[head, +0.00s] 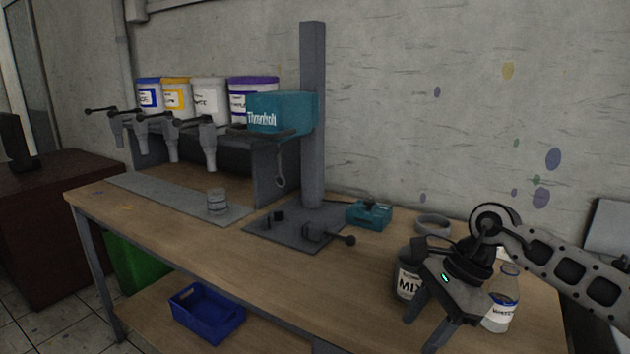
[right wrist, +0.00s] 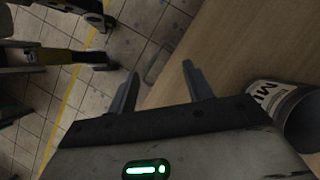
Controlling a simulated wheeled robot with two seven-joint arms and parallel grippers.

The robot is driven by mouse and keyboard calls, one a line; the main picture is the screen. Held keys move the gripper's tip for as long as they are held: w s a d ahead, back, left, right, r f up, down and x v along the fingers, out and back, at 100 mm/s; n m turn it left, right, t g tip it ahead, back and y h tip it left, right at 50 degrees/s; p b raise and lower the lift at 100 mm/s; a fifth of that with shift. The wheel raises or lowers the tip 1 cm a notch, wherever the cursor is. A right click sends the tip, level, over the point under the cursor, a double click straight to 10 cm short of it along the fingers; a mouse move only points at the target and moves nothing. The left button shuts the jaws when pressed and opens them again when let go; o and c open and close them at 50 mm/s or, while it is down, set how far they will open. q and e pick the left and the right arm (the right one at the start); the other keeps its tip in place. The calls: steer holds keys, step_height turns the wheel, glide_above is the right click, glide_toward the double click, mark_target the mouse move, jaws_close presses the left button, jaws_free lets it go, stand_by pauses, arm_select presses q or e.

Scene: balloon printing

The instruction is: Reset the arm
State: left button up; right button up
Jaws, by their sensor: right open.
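My right gripper (head: 428,326) is in the head view at the right, over the front right part of the wooden table. In the right wrist view its two fingers (right wrist: 158,88) are spread apart with nothing between them. The table edge and the tiled floor show beyond the fingers. My left gripper is not in view.
A dark cup labelled MIX (head: 406,284) stands just left of my right gripper and also shows in the right wrist view (right wrist: 272,103). A bottle with a white label (head: 500,316) stands to its right. A teal press head (head: 281,112) on a column stands behind. The front middle of the table (head: 300,280) is clear.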

steer(key=s+a+r+m+t+y, duration=0.1)
steer(key=s+a+m+t+y, duration=0.3)
steer(key=a+m+y, duration=0.45)
steer(key=s+a+r+m+t+y, duration=0.1)
steer(key=s+a+m+t+y, duration=0.25)
steer(key=a+m+y, duration=0.45)
steer(key=d+f+m+t+h, duration=0.45)
steer(key=m+h, duration=0.25)
steer(key=m, duration=0.6)
steer(key=d+f+m+t+h, duration=0.3)
steer(key=f+m+t+h, duration=0.25)
steer(key=m, duration=0.75)
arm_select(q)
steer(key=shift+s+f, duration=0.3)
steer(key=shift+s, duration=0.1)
arm_select(e)
steer(key=s+d+f+m+g+h, duration=0.3)
steer(key=s+f+m, duration=0.2)
steer(key=s+f, duration=0.1)
steer(key=s+d+f+m+g+h, duration=0.3)
steer(key=s+f+m, duration=0.3)
steer(key=f, duration=0.1)
